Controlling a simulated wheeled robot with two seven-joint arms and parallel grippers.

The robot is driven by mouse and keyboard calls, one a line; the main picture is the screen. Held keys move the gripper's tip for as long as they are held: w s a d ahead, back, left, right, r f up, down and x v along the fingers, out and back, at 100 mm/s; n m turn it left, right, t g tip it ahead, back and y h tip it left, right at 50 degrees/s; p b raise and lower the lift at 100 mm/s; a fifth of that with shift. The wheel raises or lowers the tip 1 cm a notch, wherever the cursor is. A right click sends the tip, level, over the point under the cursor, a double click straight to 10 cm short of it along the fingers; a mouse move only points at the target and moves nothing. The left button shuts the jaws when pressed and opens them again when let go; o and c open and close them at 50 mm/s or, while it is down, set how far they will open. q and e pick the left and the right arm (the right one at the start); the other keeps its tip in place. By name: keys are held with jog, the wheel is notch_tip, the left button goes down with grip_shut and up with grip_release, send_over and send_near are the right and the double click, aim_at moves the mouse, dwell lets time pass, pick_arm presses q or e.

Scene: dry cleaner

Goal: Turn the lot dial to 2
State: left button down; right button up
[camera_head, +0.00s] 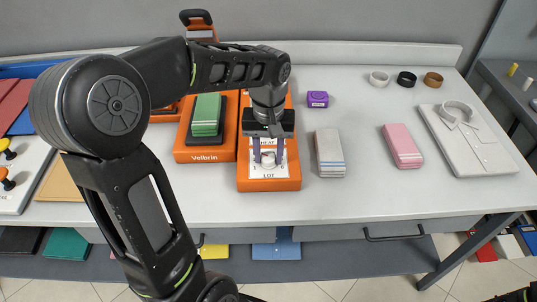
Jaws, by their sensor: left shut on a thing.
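The lot dial (268,158) is a small pale knob on a white plate marked LOT (268,172), at the front of an orange unit (255,185) on the counter. My left gripper (268,150) points down over the plate. Its two purple-grey fingers stand on either side of the knob and are shut on it. The numbers around the dial are too small to read surely, and I cannot tell which one it points to. A HEAT label shows partly behind the gripper; what lies behind it is hidden. My right gripper is not in view.
Left of the unit is an orange Velbrin stand (205,155) with a green stack (206,112). To the right are a grey stack (329,152), a pink stack (402,145), a purple box (317,99) and a folded shirt (468,145). The counter between them is clear.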

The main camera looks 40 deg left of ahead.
aim_at(269, 156)
pick_arm(q)
jog(key=shift+n, duration=0.5)
jog(key=c, duration=0.9)
grip_release()
jog(key=shift+r, duration=0.15)
notch_tip(269, 156, up, 8)
jog(key=shift+f, duration=0.25)
